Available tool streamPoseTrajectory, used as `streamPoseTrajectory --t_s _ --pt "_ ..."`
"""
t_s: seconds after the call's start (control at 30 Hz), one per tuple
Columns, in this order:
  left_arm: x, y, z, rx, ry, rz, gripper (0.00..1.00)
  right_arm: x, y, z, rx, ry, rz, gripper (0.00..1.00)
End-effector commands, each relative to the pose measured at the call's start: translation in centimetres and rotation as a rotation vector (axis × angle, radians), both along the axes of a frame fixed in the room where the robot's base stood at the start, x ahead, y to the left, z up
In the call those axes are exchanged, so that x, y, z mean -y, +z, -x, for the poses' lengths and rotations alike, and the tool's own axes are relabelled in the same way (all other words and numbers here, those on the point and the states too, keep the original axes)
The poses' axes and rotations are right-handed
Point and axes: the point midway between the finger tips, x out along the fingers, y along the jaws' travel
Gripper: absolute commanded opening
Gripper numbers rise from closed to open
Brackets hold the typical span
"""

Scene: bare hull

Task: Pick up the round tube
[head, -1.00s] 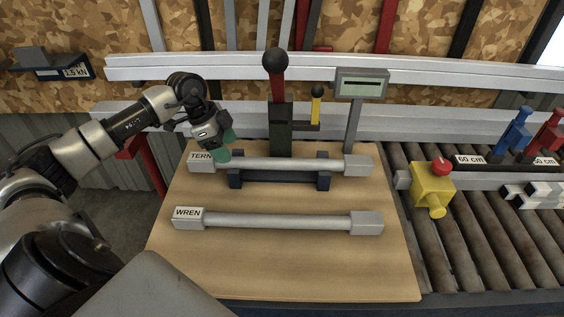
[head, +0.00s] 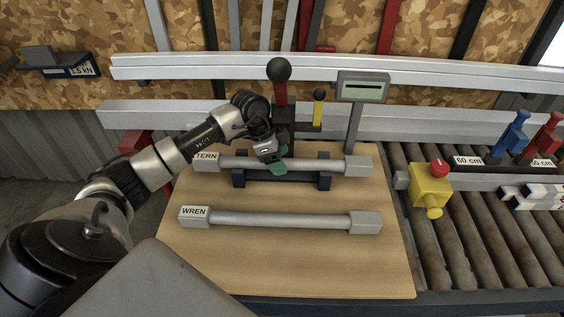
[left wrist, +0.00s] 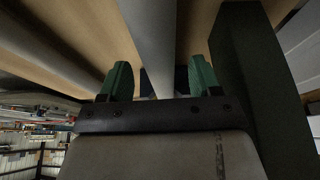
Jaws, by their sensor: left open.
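Two grey tubes with square end blocks lie on a wooden board (head: 300,270). The far one, its label partly covered and reading "TERN" or similar, is the TERN tube (head: 325,165); it rests across a dark cradle (head: 238,180). The near one, the WREN tube (head: 285,220), lies in front of it. I cannot tell for sure which is round. My left gripper (head: 276,167) is at the TERN tube, left of its middle, pointing down. In the left wrist view its green fingers (left wrist: 160,82) are apart, with a grey bar running between them. Contact is unclear. My right gripper is not in view.
A dark press with a red, black-knobbed lever (head: 280,90) and a yellow lever (head: 318,108) stands close behind the gripper. A display on a post (head: 362,88) is behind right. A yellow block (head: 429,186) and rollers (head: 470,240) lie right. The front board is clear.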

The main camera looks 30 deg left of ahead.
Motion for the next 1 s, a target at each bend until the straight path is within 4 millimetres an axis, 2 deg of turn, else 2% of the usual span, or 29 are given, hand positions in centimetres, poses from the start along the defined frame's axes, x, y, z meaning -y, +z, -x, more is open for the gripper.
streamPoseTrajectory --t_s 0.1,0.3,0.7,1.0 --pt "0.39 -0.96 -0.20 0.001 0.000 0.001 0.63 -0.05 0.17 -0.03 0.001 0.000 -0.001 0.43" --pt "0.37 -1.04 -0.22 0.001 0.000 0.000 0.62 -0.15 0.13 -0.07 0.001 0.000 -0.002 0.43" --pt "0.36 -1.02 -0.21 0.001 0.000 0.000 0.01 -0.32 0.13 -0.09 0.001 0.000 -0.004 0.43" --pt "0.20 -0.80 -0.18 0.004 0.000 0.000 0.00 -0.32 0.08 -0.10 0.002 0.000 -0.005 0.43"
